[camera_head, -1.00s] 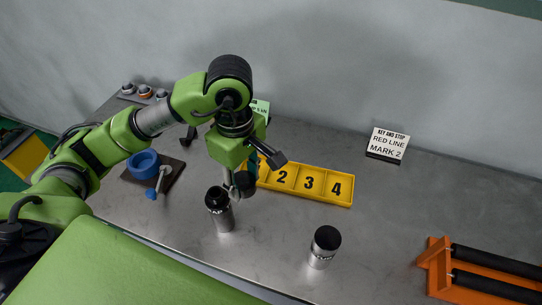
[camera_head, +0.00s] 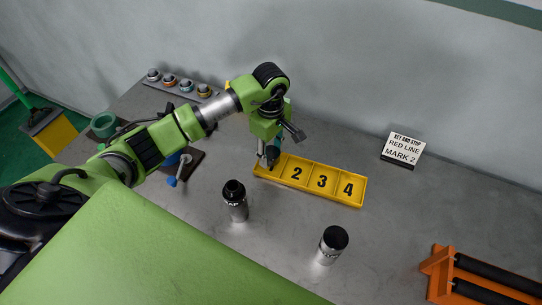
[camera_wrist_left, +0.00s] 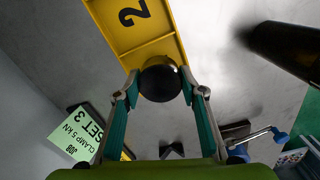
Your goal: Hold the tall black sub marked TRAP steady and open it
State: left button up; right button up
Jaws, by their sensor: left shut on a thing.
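A metal sub (camera_head: 236,208) with a narrower black neck and an open top stands upright near the left middle of the bench. Its marking is too small to read. A second metal sub (camera_head: 328,250) with a wide black top stands to its right, nearer the front edge. My left gripper (camera_head: 268,160) is at the left end of the yellow numbered tray (camera_head: 335,195), behind the open sub and apart from it. In the left wrist view its teal fingers are shut on a round black cap (camera_wrist_left: 160,80), just over the tray compartment beside 2. My right gripper is not in view.
An orange roller stand (camera_head: 440,270) is at the right front. A sign reading RED LINE MARK 2 (camera_head: 403,150) stands at the back. A blue vise (camera_head: 172,165) is left of the tray, partly behind my arm. The bench's middle right is clear.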

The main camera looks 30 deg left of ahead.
aim_at(271, 159)
pick_arm(q)
jog(key=shift+w+f, duration=0.2)
jog(key=shift+f, duration=0.05)
notch_tip(271, 159, down, 2)
jog(key=shift+f+p, duration=0.1)
jog(key=shift+p, duration=0.75)
jog(key=shift+a+f, duration=0.1)
jog(key=shift+f, duration=0.4)
jog(key=shift+w+f, duration=0.1)
jog(key=shift+f, duration=0.2)
jog(key=o, duration=1)
jog(key=shift+r, duration=0.15)
jog(key=shift+c, duration=0.2)
